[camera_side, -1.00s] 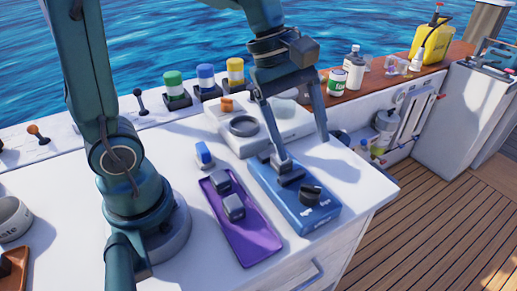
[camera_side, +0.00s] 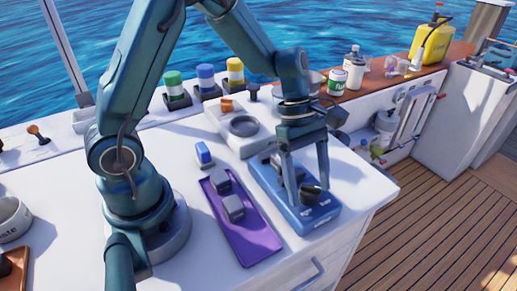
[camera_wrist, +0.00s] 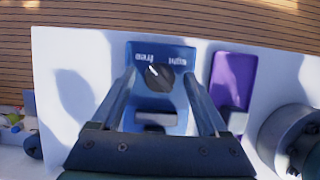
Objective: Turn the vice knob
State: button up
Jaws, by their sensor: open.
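The black vice knob (camera_side: 310,192) sits on the front end of the blue vice (camera_side: 265,180). In the wrist view the knob (camera_wrist: 158,76) has a white pointer mark aimed up and left, towards one of two white labels, which reads like "free" upside down. The other label, on the right, looks like "tight". My gripper (camera_side: 309,196) is open and points down over the vice, one finger on each side of the knob. In the wrist view the fingers show gaps to the knob. I cannot tell exactly how high the fingertips are.
A purple tray (camera_side: 253,242) with grey blocks lies left of the vice. A blue switch (camera_side: 204,154) and a white unit with a round dial (camera_side: 243,126) stand behind. The worktop's edge is close on the right. White worktop in front of the tray is clear.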

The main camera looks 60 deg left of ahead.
grip_shut()
jog(key=shift+m, duration=0.3)
jog(key=m, duration=0.1)
jog(key=m+g, duration=0.1)
jog(key=m, duration=0.1)
jog(key=shift+w+d+g, duration=0.1)
jog(key=shift+w+g, duration=0.05)
jog(key=shift+g, duration=0.15)
jog(key=m+g, duration=0.1)
jog(key=m, duration=0.2)
jog(key=m+y, duration=0.1)
jog(key=m, duration=0.2)
jog(key=shift+w+d+g, duration=0.1)
jog(key=shift+g, duration=0.3)
jog(key=m+y, duration=0.1)
jog(key=m, duration=0.1)
jog(key=m+g, duration=0.1)
jog(key=m, duration=0.1)
jog(key=shift+d+y, duration=0.1)
jog(key=shift+y, duration=0.3)
jog(key=shift+d+m+y, duration=0.1)
jog(key=shift+m+y, duration=0.7)
jog(key=shift+m, duration=1.3)
